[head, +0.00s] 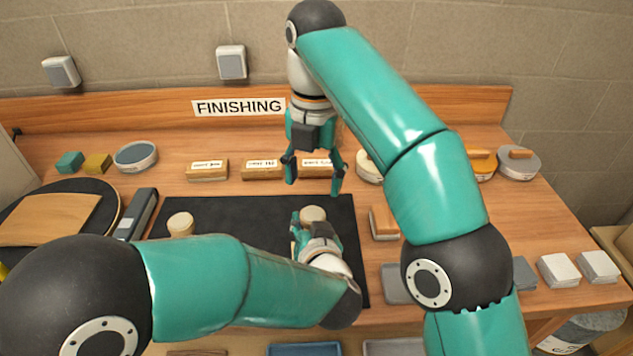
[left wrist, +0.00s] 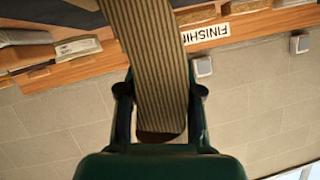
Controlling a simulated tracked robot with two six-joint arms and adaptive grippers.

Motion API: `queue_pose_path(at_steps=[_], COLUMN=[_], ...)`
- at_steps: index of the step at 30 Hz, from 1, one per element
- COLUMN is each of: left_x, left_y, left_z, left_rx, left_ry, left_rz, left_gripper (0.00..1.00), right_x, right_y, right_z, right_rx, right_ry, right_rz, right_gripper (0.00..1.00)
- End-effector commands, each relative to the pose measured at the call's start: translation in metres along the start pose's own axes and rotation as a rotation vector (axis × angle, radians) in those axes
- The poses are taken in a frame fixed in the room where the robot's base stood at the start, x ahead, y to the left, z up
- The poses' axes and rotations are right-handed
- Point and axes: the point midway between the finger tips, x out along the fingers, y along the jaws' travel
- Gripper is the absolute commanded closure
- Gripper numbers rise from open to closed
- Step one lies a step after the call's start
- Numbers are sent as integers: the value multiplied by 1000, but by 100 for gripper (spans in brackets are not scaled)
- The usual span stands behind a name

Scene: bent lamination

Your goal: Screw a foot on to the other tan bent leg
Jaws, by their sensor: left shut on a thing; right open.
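My left gripper (head: 309,228) is low over the black mat, shut on a long tan striped piece that looks like a bent leg (left wrist: 155,60). In the left wrist view the leg runs between both fingers, its near end dark. A pale round top (head: 312,213) shows at the left fingertips in the head view; I cannot tell whether it is the leg's end or a foot. A similar pale round piece (head: 180,223) is on the mat further left. My right gripper (head: 315,180) is open and empty, fingers pointing down, behind the left one.
The black mat (head: 230,212) is mostly clear. Labelled wooden blocks (head: 207,170) stand behind it, with a blue-topped round dish (head: 136,156) at left. Sanders (head: 518,163) and grey and white pads (head: 558,270) lie at right. My arms cover parts of the bench.

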Motion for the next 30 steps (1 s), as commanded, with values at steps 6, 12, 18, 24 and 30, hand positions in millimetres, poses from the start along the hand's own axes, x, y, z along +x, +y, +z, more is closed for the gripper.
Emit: queue_pose_path(at_steps=[6,12,18,24,30], left_x=[1,1,1,1,0], left_y=[0,0,0,0,1], left_z=[5,5,5,5,5], left_rx=[7,7,7,7,7], left_ry=[-10,-10,-10,-10,-10], left_rz=[1,1,1,1,1], left_gripper=[100,100,100,100,100], right_x=[1,4,16,37,62], right_y=[1,1,0,0,0], right_z=[0,0,0,0,0], right_rx=[0,1,2,1,2], right_ry=[1,0,1,2,2], right_rz=[-2,-2,-5,-5,-4], right_gripper=[33,33,33,33,33])
